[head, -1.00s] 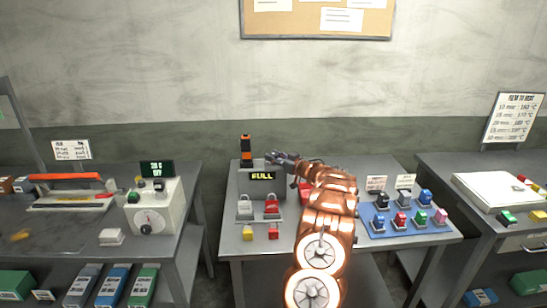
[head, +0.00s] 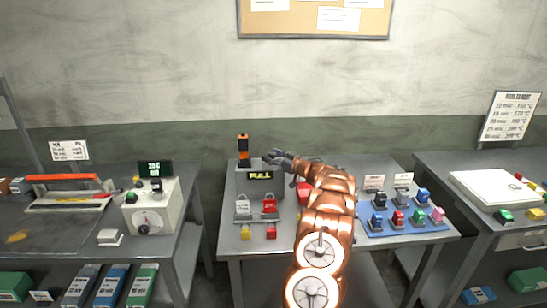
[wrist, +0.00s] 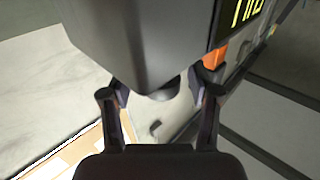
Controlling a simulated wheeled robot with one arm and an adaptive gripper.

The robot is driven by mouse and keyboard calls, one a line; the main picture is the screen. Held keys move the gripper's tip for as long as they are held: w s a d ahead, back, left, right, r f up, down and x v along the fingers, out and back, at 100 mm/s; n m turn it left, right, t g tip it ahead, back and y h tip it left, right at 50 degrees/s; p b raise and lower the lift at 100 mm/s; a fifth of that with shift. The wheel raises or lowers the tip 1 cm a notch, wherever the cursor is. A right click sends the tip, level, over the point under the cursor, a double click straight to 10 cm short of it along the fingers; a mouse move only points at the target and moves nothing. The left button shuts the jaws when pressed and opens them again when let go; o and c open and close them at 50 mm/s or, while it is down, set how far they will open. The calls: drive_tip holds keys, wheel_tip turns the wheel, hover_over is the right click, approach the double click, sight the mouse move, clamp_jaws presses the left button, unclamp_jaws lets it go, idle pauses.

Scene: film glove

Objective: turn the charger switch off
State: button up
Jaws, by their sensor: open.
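The charger (head: 262,190) is a dark grey box near the back left of the middle table, with a lit display reading FULL. An orange and black piece (head: 243,152) stands upright at its top left. My gripper (head: 277,158) is at the charger's upper right, close to its top. In the wrist view my gripper (wrist: 160,97) is open, its fingers apart with nothing held. A dark grey body, seemingly the charger (wrist: 140,40), fills the top centre, with part of the yellow display text. A small dark rounded part (wrist: 166,90) shows between the fingers; I cannot tell if it is the switch.
Padlocks on a stand (head: 256,218) and yellow and red blocks are in front of the charger. A blue tray (head: 405,232) with several coloured pieces lies to the right. A white dial box (head: 152,206) stands on the left table. The wall is close behind.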

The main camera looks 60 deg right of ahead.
drive_tip(key=s+a, duration=0.1)
drive_tip(key=s, duration=1.1)
drive_tip(key=shift+a, duration=0.1)
idle(0.4)
